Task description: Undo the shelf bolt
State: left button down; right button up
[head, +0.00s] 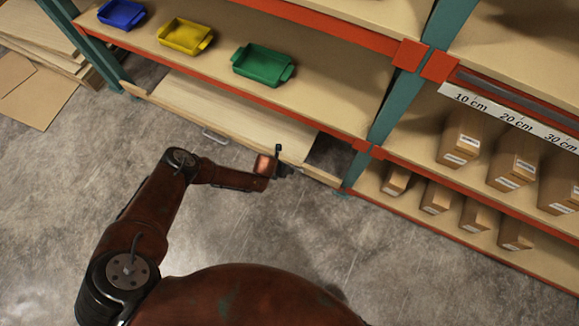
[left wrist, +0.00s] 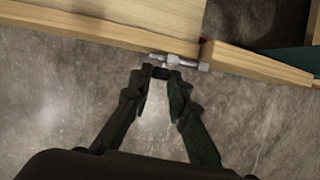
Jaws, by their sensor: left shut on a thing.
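The shelf bolt (left wrist: 184,62) is a small grey metal bolt in the left wrist view. It lies along the front edge of the pale wooden shelf board (left wrist: 90,25), near the board's right end, and reaches to the separate wooden rail (left wrist: 255,64). My left gripper (left wrist: 162,76) is shut on the knob of the bolt, and its fingertips hide part of it. In the head view my left gripper (head: 282,171) is at the right front end of the low wooden board (head: 220,112); the bolt is too small to make out clearly there. My right gripper is not in view.
Blue (head: 121,14), yellow (head: 185,36) and green (head: 264,64) trays stand on the shelf above. A metal handle (head: 215,136) is on the low board's front. Cardboard boxes (head: 460,138) fill the right shelves. The concrete floor in front is clear.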

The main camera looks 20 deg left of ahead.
pick_arm(q)
jog(key=shift+a+f, duration=0.1)
jog(key=shift+a, duration=1.15)
jog(key=c, duration=1.8)
grip_release()
jog(key=shift+c, duration=0.2)
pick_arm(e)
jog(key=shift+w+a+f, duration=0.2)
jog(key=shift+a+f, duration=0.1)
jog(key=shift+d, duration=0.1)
pick_arm(q)
jog(key=v, duration=1.2)
jog(key=shift+d, duration=0.1)
